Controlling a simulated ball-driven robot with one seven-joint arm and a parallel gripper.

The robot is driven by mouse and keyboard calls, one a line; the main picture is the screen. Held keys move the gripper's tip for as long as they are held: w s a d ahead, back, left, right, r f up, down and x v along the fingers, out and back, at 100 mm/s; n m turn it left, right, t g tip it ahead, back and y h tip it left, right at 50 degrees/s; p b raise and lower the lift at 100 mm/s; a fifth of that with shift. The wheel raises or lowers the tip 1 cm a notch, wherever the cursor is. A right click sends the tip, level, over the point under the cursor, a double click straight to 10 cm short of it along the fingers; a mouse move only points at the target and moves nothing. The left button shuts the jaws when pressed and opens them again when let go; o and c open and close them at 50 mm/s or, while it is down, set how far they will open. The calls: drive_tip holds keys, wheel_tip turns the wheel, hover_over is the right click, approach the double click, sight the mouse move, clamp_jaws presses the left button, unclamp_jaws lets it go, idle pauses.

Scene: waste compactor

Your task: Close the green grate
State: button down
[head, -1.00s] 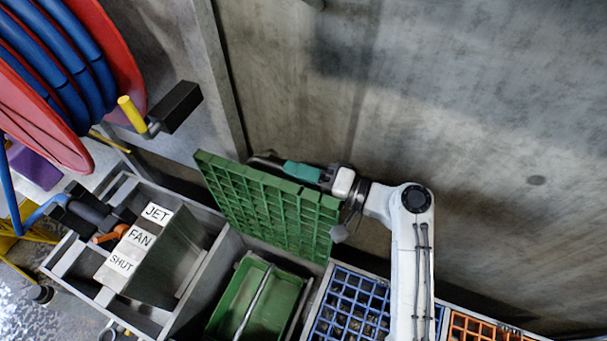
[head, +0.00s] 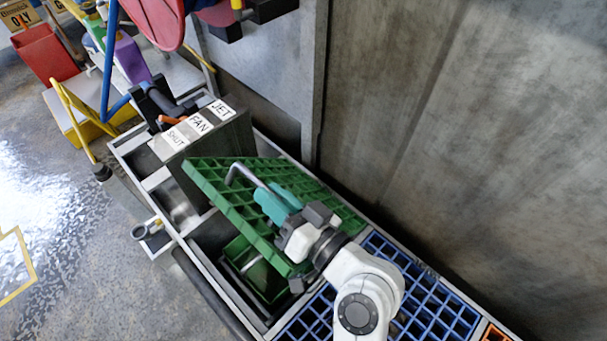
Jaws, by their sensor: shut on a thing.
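The green grate (head: 325,192) is tilted above the compartment that holds a green tray (head: 240,254). It slopes down toward the aisle side, and its near edge hangs over the tray, apart from the rim as far as I can tell. My gripper (head: 288,222) is over the grate's near right part, shut on the teal handle (head: 272,203) of a tool with a bent grey rod (head: 240,168). The rod lies over the grate's upper face; whether it touches is unclear. My gripper hides part of the grate's right end.
Blue grating (head: 415,285) covers the bay to the right, with orange grating (head: 494,333) beyond. A box labelled JET, FAN, SHUT (head: 198,125) stands left of the grate. A concrete wall (head: 430,120) rises behind. The floor (head: 90,250) at left is open.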

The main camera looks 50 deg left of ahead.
drive_tip(key=s+f+n+b, duration=0.5)
drive_tip(key=s+f+b, duration=0.3)
drive_tip(key=f+b, duration=0.4)
drive_tip(key=shift+s+d, duration=0.25)
drive_tip(key=shift+d, duration=0.1)
drive_tip(key=c, duration=1.3)
unclamp_jaws()
drive_tip(key=shift+f, duration=0.1)
drive_tip(key=shift+o, duration=0.9)
drive_tip(key=shift+s+n, duration=0.1)
drive_tip(key=shift+n, duration=0.2)
drive_tip(key=d, duration=0.7)
drive_tip(key=shift+w+d+p, duration=0.2)
drive_tip(key=shift+d+p, duration=0.05)
drive_tip(key=shift+p, duration=0.1)
